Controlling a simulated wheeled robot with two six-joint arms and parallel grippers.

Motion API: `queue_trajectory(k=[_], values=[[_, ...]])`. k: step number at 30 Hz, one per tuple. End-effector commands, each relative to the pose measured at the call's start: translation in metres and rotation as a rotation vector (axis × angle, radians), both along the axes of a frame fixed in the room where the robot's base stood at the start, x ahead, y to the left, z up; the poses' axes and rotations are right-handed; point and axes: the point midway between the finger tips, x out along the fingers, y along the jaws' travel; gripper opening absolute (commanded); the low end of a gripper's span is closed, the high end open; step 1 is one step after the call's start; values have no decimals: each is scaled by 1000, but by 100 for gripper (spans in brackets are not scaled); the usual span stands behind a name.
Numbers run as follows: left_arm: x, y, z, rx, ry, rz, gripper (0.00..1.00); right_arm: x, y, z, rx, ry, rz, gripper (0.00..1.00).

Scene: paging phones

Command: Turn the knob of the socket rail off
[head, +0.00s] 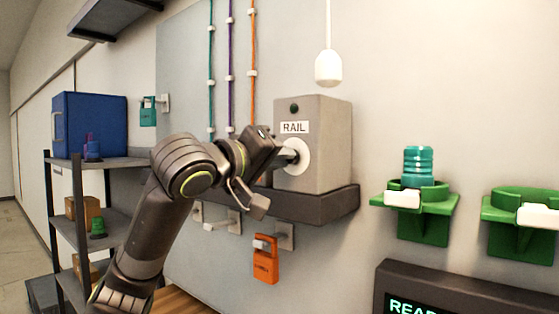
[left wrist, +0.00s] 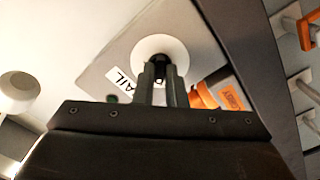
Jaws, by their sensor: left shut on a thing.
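The socket rail is a grey box (head: 328,140) with a "RAIL" label and a small dark green lamp (head: 294,108). It stands on a dark shelf (head: 318,204) against the wall. A round white dial plate (head: 298,165) is on its front; it also shows in the left wrist view (left wrist: 172,42). My left gripper (head: 286,155) reaches the dial from the left. In the left wrist view its two fingers (left wrist: 161,76) are closed on the dark knob (left wrist: 160,60) at the plate's centre. The fingers hide most of the knob, so its setting is unclear. My right gripper is not in view.
An orange padlock (head: 265,265) hangs below the shelf. A white pendant (head: 328,68) hangs above the box. Green brackets (head: 425,228) are at the right, one holding a teal jar (head: 418,165). A rack with a blue box (head: 95,125) stands at the left.

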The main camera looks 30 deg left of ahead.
Motion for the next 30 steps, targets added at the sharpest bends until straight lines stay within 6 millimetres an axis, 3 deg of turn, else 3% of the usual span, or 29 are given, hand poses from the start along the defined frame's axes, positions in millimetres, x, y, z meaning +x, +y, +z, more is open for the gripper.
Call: queue_trajectory(k=[6, 7, 11, 23, 30], values=[[0, 0, 1, -3, -2, 1, 0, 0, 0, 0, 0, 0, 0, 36], [0, 0, 1, -3, -2, 1, 15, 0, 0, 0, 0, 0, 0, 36], [0, 0, 1, -2, -2, 1, 32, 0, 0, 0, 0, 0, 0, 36], [-5, 1, -1, 0, -2, 1, 33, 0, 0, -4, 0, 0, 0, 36], [-41, 4, -3, 3, -7, 4, 33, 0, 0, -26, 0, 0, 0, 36]])
